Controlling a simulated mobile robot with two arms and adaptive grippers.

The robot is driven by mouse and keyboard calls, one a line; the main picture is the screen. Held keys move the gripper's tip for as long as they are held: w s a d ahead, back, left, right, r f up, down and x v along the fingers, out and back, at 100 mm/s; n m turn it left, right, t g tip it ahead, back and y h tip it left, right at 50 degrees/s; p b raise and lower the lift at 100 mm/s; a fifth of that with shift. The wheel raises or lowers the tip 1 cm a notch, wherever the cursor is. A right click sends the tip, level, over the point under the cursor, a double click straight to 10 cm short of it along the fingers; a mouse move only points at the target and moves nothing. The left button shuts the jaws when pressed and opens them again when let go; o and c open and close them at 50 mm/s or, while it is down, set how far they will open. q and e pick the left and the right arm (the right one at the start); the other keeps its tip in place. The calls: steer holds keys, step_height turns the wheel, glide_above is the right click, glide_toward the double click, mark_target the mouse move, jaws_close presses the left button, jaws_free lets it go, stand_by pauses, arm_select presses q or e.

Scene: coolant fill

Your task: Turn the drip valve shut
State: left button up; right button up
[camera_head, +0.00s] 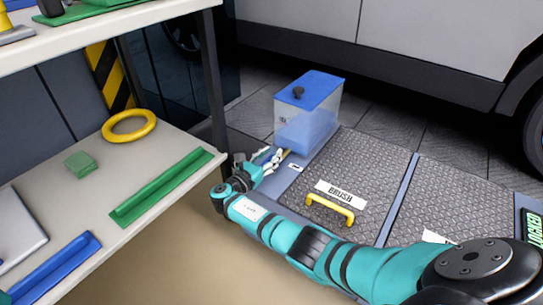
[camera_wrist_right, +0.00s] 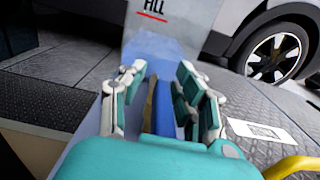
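A small brass-coloured piece of the drip valve (camera_head: 286,153) shows at the tank's near lower corner. In the right wrist view, a blue valve part (camera_wrist_right: 165,108) and a brass-coloured strip lie between the fingers of my right gripper (camera_head: 273,160). The fingers stand apart on both sides, with a gap at the left; contact on the right is unclear. The valve's underside is hidden. My left gripper is out of view.
A shelf unit (camera_head: 150,168) with a yellow ring (camera_head: 129,126) and green and blue pieces stands left. A floor hatch labelled BRUSH (camera_head: 350,165) with a yellow handle (camera_head: 330,207) lies right of my gripper. A vehicle (camera_head: 400,45) stands behind.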

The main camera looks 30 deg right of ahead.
steer(key=shift+o, duration=0.2)
steer(key=shift+d, duration=0.1)
steer(key=v, duration=1.2)
